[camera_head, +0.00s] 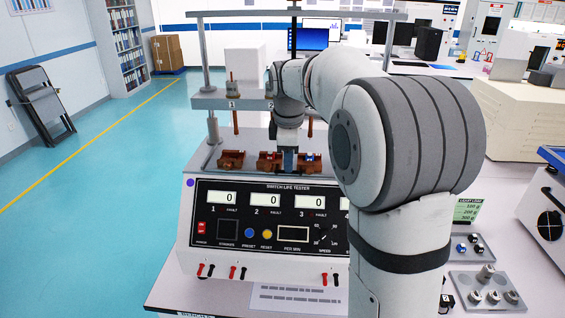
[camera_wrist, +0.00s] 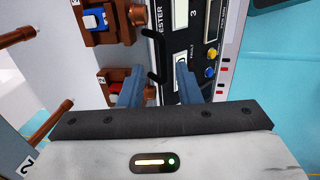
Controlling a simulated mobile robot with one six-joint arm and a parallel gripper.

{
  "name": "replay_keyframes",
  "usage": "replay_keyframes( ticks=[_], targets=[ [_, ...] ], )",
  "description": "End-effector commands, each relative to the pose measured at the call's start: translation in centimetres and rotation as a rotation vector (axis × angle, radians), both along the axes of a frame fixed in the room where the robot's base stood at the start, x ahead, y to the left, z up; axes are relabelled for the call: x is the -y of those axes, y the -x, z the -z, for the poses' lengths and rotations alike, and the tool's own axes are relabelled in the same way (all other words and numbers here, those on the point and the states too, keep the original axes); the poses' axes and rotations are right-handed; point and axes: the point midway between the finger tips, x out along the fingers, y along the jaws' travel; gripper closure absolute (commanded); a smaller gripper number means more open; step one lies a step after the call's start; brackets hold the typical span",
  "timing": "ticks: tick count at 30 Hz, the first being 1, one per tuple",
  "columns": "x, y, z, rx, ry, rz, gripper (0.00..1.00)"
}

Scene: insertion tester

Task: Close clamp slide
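The switch life tester (camera_head: 265,195) carries a row of brown clamps. The left clamp (camera_head: 230,160) shows clearly; the middle clamp (camera_head: 266,163) and right clamp (camera_head: 312,165) are partly behind my gripper (camera_head: 288,168). In the wrist view, one clamp (camera_wrist: 113,75) holds a red switch (camera_wrist: 116,88), and another clamp (camera_wrist: 108,32) above it holds a blue switch (camera_wrist: 95,21). My gripper (camera_wrist: 159,67) is open, with two blue fingers apart. Its left finger overlaps the red-switch clamp. A brown knob (camera_wrist: 149,93) shows between the fingers, low down. Contact cannot be told.
Brown plunger rods (camera_wrist: 20,37) hang over the clamps. In the head view, a crossbar (camera_head: 215,98) and posts (camera_head: 205,55) stand around my arm. Black hooks (camera_wrist: 155,68) sit by the panel's edge. Weights (camera_head: 490,290) lie on a plate at right.

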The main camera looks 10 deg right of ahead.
Motion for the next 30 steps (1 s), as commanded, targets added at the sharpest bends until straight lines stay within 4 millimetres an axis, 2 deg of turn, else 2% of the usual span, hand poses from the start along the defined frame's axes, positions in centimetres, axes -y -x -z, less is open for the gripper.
replay_keyframes(
  ticks=[6,15,26,30],
  targets=[
    [0.2,-0.3,2.0,0.000,0.000,0.002,0.69],
    [0.2,-0.4,2.2,0.001,0.000,0.003,0.70],
    [0.3,-0.4,2.2,0.002,0.000,0.004,1.00],
    [0.3,-0.4,2.1,0.002,0.000,0.004,1.00]
  ],
)
